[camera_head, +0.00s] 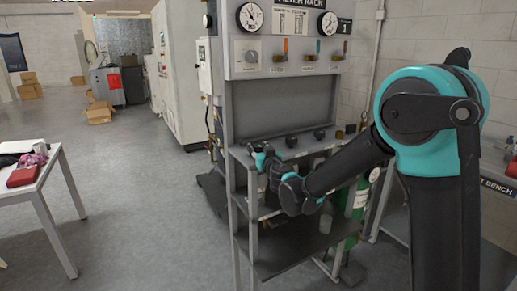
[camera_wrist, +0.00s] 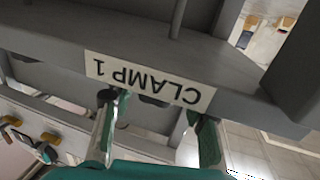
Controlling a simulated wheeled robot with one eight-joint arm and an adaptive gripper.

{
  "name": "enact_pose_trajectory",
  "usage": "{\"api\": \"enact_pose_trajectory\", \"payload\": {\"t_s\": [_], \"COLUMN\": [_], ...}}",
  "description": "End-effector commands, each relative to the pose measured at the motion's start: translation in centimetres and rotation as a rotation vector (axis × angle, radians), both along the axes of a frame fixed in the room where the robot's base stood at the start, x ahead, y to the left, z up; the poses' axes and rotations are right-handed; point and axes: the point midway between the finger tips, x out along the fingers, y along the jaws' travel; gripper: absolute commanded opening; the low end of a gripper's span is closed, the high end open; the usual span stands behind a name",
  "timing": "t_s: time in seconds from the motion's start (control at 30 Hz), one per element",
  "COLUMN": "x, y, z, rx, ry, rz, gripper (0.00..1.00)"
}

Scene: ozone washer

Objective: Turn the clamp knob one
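The CLAMP 1 label (camera_wrist: 150,82) is upside down in the wrist view, on the grey edge of a rack shelf. My gripper (camera_wrist: 157,110) is just below it in that picture, its two fingers wide apart with no object clearly held. A small dark piece shows by the left fingertip; I cannot tell whether it is the clamp 1 knob. In the head view my gripper (camera_head: 262,158) is at the left front of the rack's shelf. Two black knobs, a middle one (camera_head: 291,141) and a right one (camera_head: 319,133), stand to its right. No knob is clearly visible at the gripper.
The filter rack (camera_head: 287,72) carries gauges and coloured levers above the shelf. A lower shelf (camera_head: 290,243) lies below my arm. A green cylinder (camera_head: 361,197) stands behind the arm. A white table (camera_head: 40,183) is at left; the floor between is clear.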

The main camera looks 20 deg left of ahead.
Motion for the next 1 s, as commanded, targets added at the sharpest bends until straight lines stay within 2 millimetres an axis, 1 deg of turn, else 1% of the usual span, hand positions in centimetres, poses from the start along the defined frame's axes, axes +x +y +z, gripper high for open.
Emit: {"api": "enact_pose_trajectory", "payload": {"t_s": [0.03, 0.2, 0.23, 0.47, 0.63, 0.77, 1.0], "x": [-0.01, -0.01, -0.02, 0.05, 0.13, 0.18, 0.26], "y": [-0.01, 0.00, -0.01, -0.10, -0.19, -0.25, -0.28], "z": [0.00, 0.00, 0.00, 0.00, -0.01, -0.01, -0.04], "rx": [0.000, 0.000, 0.000, 0.000, 0.000, 0.000, 0.000], "ry": [0.000, 0.000, 0.000, 0.000, 0.000, 0.000, 0.000], "rz": [0.000, 0.000, 0.000, 0.020, 0.086, 0.173, 0.389], "gripper": [0.34, 0.13, 0.12, 0.12, 0.12, 0.12, 0.12]}}
